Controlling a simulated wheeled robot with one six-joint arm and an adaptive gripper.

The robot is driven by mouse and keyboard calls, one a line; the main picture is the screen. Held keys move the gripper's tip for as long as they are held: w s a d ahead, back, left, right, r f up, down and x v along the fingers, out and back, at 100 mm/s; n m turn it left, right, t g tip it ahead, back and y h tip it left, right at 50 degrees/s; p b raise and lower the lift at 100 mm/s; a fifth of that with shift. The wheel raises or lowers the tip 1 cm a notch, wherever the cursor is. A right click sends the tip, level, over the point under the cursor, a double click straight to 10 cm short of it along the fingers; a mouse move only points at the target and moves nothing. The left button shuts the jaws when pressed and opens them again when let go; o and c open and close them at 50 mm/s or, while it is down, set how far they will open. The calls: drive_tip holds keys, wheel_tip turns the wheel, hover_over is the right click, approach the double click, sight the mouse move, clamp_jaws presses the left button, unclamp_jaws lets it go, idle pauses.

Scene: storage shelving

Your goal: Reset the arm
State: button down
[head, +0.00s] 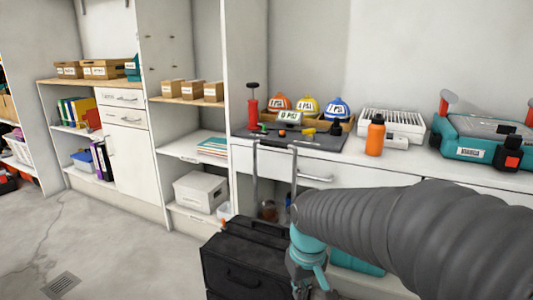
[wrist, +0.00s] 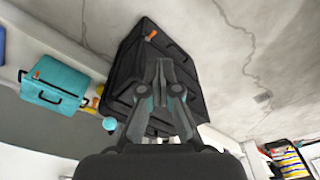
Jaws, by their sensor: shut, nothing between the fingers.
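My gripper (wrist: 162,64) shows in the wrist view with its two dark fingers drawn together and nothing between them. Beyond the fingers stands a black case (wrist: 128,62) with an orange part near its top; how far the fingers are from it I cannot tell. In the head view my grey, ribbed arm reaches in from the right, and its teal wrist joint is beside the black case (head: 245,262). The fingers are not clearly seen in the head view.
A metal pull handle rises behind the black case. A teal case (wrist: 53,82) shows in the wrist view. The floor (head: 120,240) at left is clear.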

drive_tip(key=s+d+r+m+t, duration=0.2)
drive_tip(key=s+d+r, duration=0.1)
drive_tip(key=s, duration=0.3)
drive_tip(key=s+d+r+m+t, duration=0.2)
drive_tip(key=s+d+r, duration=0.2)
drive_tip(key=s, duration=0.3)
drive_tip(key=shift+s+d, duration=0.25)
drive_tip(key=shift+d, duration=0.45)
